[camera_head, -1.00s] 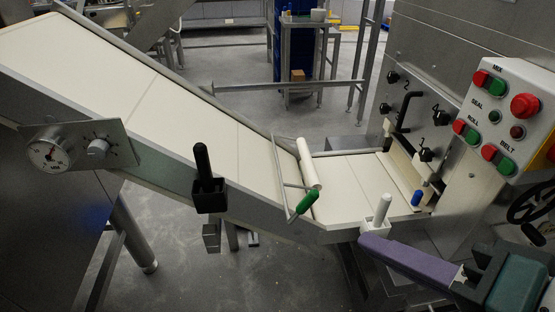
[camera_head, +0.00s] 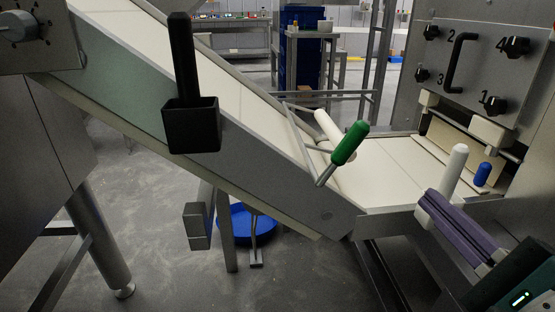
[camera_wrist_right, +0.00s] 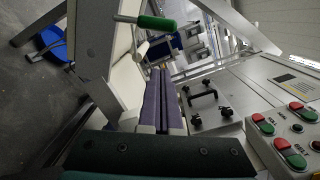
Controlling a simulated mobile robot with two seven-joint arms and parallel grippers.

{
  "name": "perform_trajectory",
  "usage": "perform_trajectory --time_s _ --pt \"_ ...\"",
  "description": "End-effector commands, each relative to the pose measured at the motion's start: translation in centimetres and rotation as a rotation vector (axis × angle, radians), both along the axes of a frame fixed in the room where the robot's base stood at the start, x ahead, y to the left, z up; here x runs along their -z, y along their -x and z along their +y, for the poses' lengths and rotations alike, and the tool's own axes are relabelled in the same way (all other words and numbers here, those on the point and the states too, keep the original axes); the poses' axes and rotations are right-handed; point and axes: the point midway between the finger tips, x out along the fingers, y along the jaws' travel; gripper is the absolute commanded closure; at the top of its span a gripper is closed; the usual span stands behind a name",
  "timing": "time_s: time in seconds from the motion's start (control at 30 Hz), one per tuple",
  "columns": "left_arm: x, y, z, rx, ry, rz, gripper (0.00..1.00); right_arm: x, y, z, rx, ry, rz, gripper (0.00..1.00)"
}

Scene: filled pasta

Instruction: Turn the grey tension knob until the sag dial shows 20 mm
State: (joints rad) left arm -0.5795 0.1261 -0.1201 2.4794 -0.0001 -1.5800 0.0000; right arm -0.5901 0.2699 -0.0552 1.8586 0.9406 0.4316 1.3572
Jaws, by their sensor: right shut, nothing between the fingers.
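The grey tension knob (camera_head: 28,25) sits on its metal plate at the top left edge of the head view, with tick marks around it. The sag dial is outside both current views, so its reading cannot be seen. My right gripper (camera_head: 432,197) has purple fingers and is shut and empty, at the lower right of the head view. It is far to the right of the knob, by the lower end of the belt. Its fingers (camera_wrist_right: 157,80) also show closed together in the right wrist view. My left gripper is not in view.
The sloping belt (camera_head: 235,80) lies between knob and gripper. A black handle in a box holder (camera_head: 190,125), a green-handled roller (camera_head: 349,143) and a white peg (camera_head: 455,165) stick up along it. A button panel (camera_wrist_right: 285,140) shows in the wrist view.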

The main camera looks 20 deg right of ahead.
Motion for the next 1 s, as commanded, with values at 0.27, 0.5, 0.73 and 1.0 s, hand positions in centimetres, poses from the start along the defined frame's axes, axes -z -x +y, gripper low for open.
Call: perform_trajectory --time_s 0.27,0.5,0.73,1.0 --pt "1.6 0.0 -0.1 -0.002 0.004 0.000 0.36 1.4 0.3 -1.1 0.044 -0.045 -0.028 1.00" --pt "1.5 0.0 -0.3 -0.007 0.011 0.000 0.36 1.4 0.3 -1.1 0.043 -0.043 -0.027 1.00" --pt "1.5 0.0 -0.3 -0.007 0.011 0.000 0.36 1.2 -1.6 -1.5 0.044 -0.041 -0.031 1.00" --pt "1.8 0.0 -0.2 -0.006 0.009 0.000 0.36 1.1 -7.2 -2.6 0.044 -0.042 -0.032 1.00"
